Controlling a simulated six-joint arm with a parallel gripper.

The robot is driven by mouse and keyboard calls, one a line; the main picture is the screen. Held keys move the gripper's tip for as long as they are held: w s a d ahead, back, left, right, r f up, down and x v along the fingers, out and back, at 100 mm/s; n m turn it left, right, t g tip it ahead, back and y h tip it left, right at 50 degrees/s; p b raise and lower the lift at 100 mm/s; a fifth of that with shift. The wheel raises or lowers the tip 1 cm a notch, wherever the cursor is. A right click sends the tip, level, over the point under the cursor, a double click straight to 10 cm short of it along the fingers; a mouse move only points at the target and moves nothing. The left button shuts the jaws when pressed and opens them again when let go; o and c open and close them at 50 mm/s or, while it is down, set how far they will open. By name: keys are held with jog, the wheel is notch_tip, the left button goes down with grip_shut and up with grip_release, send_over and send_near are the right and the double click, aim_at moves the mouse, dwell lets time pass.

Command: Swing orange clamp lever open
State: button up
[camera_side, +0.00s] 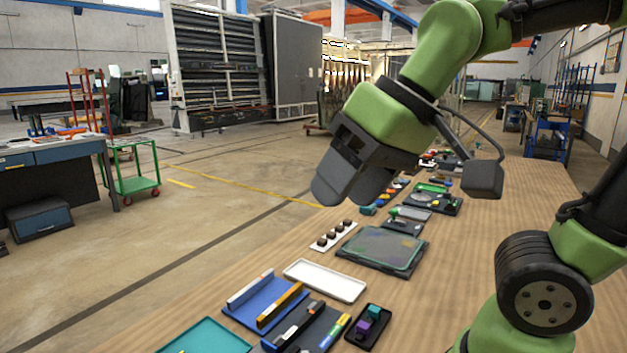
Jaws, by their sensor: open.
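My gripper (350,192) hangs above the wooden table, with its two dark fingers apart and nothing between them. It points down and to the left, well above the objects. A blue fixture (258,312) lies near the front edge of the table, with a white bar (250,288) and an orange bar (281,307) standing along it. I cannot tell whether the orange bar is the clamp lever. Small orange pieces also lie farther back, too small to make out. My gripper touches none of these.
A white tray (325,280), a dark glass-topped panel (381,248), a strip with black knobs (334,235), a teal tray (206,338) and a black tray (368,326) with small blocks crowd the left side. The table's right side (455,285) is mostly bare.

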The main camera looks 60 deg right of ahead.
jog(key=shift+w+a+n+g, duration=0.3)
jog(key=shift+w+a, duration=0.2)
jog(key=shift+w, duration=0.3)
jog(key=shift+w+a+n+g, duration=0.25)
jog(key=shift+w+a, duration=0.2)
jog(key=shift+w, duration=0.35)
jog(key=s+d+f+m+t, duration=0.1)
jog(key=s+d+m+t, duration=0.1)
jog(key=s, duration=0.5)
jog(key=shift+s+d+f+m, duration=0.2)
jog(key=shift+d+m, duration=0.15)
jog(key=shift+d, duration=0.5)
